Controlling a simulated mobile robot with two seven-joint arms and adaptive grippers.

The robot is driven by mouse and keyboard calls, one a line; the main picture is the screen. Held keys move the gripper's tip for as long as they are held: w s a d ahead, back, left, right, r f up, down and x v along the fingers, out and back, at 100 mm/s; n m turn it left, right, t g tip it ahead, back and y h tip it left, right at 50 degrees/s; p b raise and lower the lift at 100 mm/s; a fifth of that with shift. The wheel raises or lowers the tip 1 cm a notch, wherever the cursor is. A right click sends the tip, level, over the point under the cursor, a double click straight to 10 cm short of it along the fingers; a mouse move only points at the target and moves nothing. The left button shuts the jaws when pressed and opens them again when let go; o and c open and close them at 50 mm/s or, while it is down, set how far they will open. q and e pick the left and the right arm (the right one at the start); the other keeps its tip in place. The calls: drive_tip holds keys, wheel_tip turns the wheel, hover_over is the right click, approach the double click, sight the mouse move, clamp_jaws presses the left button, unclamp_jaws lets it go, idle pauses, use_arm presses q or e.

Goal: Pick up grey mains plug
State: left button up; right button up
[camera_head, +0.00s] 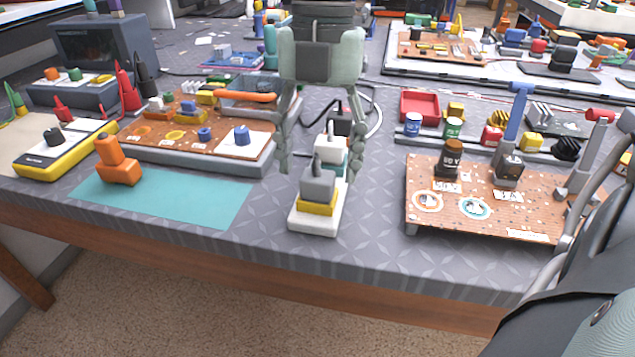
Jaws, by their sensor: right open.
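The grey mains plug (318,186) stands upright at the front end of a white power strip (313,219), with a yellow piece directly under it. A white plug (331,149) and a black plug (341,122) stand behind it on the strip. My right gripper (319,168) points down over the strip, its fingers wide apart and empty. One finger shows on each side of the row of plugs, near the grey plug's height in the picture. I cannot tell whether either finger touches a plug. My left gripper is not in view.
A teal mat (190,200) with an orange tool (117,165) lies left. A brown circuit board (490,220) with upright parts stands right. A yellow multimeter (62,150) is at far left. The table's front edge is close, with clear cloth around the strip's front.

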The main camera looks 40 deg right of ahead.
sight(318, 189)
wheel_tip(318, 189, down, 2)
drive_tip(key=shift+s+a+f, duration=0.1)
drive_tip(key=shift+s+f, duration=0.05)
drive_tip(key=shift+f, duration=0.25)
drive_tip(key=c, duration=1.3)
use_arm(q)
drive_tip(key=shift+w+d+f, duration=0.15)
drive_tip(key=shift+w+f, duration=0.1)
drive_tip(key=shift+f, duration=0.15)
use_arm(e)
drive_tip(key=shift+o, duration=0.2)
